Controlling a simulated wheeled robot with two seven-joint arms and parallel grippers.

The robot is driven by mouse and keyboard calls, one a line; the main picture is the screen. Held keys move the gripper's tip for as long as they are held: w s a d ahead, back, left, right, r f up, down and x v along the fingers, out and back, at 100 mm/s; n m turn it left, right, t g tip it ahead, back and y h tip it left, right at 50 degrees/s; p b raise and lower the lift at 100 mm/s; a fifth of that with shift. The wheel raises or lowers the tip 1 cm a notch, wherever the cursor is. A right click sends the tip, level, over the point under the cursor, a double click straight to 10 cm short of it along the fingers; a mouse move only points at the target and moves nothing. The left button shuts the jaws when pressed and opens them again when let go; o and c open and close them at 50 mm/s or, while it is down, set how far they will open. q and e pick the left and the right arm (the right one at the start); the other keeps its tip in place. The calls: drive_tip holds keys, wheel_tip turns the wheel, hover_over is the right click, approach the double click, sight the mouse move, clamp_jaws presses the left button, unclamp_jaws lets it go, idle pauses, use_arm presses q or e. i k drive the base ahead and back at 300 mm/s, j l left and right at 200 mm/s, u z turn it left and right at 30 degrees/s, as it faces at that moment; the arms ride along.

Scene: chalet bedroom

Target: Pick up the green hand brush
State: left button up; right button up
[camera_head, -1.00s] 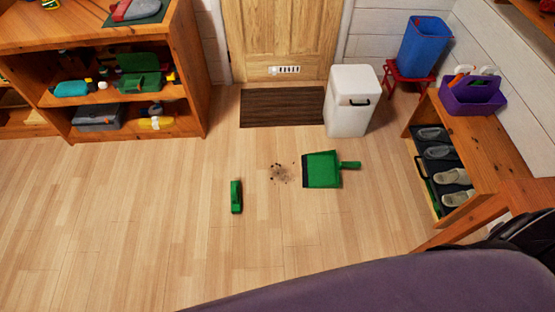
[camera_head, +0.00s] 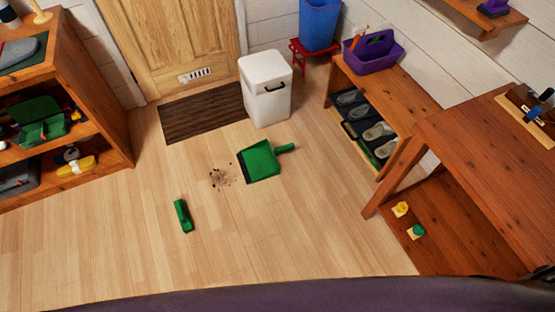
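The green hand brush (camera_head: 183,216) lies on the wooden floor, left of centre in the head view. A green dustpan (camera_head: 261,161) lies on the floor up and to the right of it, its handle pointing right. A small patch of dark dirt (camera_head: 221,177) is on the floor between the brush and the dustpan. Neither of my grippers shows in the view.
A shelf unit (camera_head: 117,128) stands at the left. A doormat (camera_head: 201,113) and a white bin (camera_head: 265,88) are by the door. A shoe bench (camera_head: 345,80) and a wooden table (camera_head: 470,135) stand at the right. The floor around the brush is clear.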

sight(185, 220)
drive_tip(key=u, duration=1.15)
